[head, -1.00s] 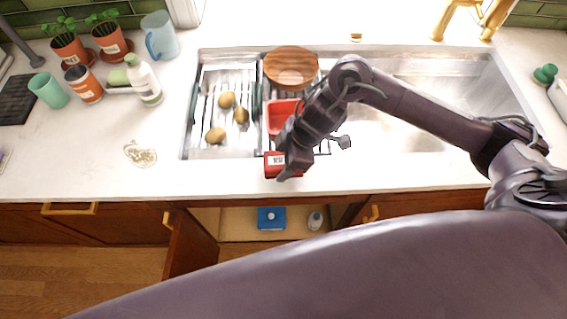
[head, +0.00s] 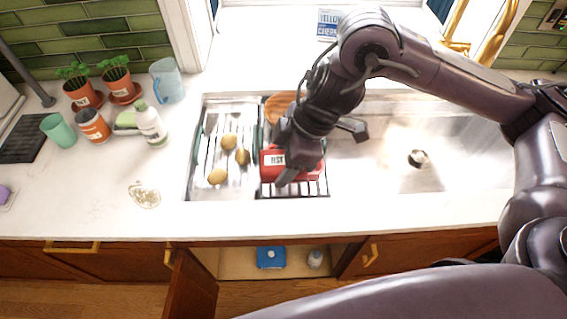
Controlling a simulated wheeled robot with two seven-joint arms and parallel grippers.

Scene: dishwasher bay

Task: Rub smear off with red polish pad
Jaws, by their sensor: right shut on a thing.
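My right gripper (head: 287,180) comes in from the right and is shut on a red block with a white label (head: 273,160), which I take to be the red polish pad. It holds the pad over the middle part of the sink, where more red overlaps behind it. The fingers hide part of the pad. A pale, brownish smear (head: 144,195) lies on the white counter left of the sink, well apart from the pad. My left gripper is not in view.
Several potatoes (head: 217,176) lie in the rack at the sink's left. A wooden bowl (head: 278,107) is partly hidden behind my arm. A white bottle (head: 152,127), an orange can (head: 93,126) and a teal cup (head: 59,131) stand behind the smear. The counter around the smear is clear.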

